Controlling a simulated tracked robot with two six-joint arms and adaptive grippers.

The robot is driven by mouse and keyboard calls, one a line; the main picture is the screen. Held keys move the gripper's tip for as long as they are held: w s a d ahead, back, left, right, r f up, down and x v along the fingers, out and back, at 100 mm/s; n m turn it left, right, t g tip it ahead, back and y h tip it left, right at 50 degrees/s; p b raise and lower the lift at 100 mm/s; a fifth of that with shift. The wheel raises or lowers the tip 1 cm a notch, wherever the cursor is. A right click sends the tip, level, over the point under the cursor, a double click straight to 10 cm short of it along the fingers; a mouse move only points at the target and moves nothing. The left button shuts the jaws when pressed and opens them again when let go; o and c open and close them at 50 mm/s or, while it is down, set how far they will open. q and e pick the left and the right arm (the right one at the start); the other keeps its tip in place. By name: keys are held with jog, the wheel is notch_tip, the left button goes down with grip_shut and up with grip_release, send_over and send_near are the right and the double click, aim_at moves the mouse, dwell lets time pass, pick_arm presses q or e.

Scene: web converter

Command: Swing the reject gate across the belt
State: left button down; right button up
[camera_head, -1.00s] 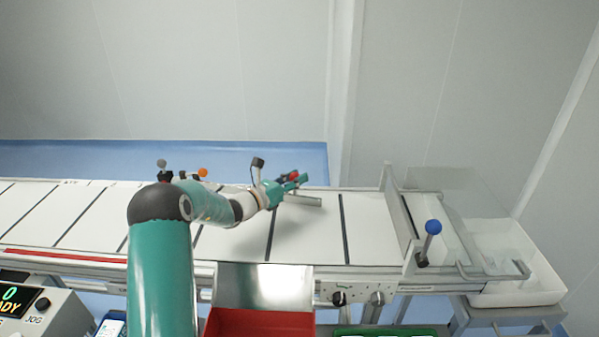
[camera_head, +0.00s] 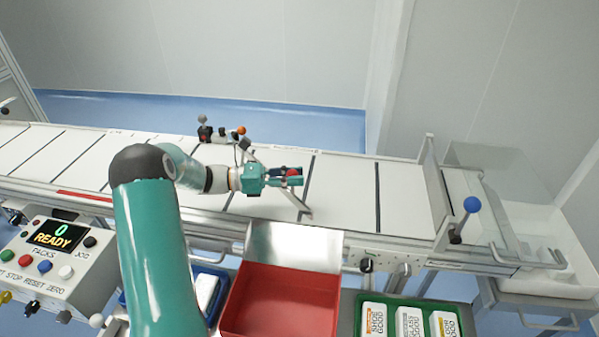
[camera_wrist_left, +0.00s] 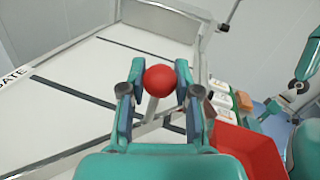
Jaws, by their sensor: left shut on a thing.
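The reject gate (camera_head: 299,204) is a light metal bar with a red ball knob (camera_head: 293,172). It lies at a slant over the middle of the white belt (camera_head: 340,194). My left gripper (camera_head: 292,177) is over the belt, its fingers closed on the red knob. In the left wrist view the red knob (camera_wrist_left: 160,80) sits between the two fingers (camera_wrist_left: 156,92), with the pale gate bar (camera_wrist_left: 151,108) below it. The gate's far end and pivot are hidden behind my gripper and wrist. My right gripper does not show.
A blue-knobbed lever (camera_head: 471,205) stands at the belt's right end by a clear-walled white bin (camera_head: 545,290). A red bin (camera_head: 280,300), a green tray (camera_head: 366,297) with packs and a control box (camera_head: 50,265) stand in front. A small sensor bracket (camera_head: 205,131) stands at the belt's far edge.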

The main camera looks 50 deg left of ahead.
pick_arm(q)
jog(key=shift+s+a, duration=0.1)
jog(key=shift+s, duration=0.05)
jog(key=c, duration=1.1)
grip_release()
jog(key=shift+o, duration=1.4)
jog(key=shift+s, duration=0.2)
jog(key=shift+w, duration=0.15)
jog(key=v, duration=1.2)
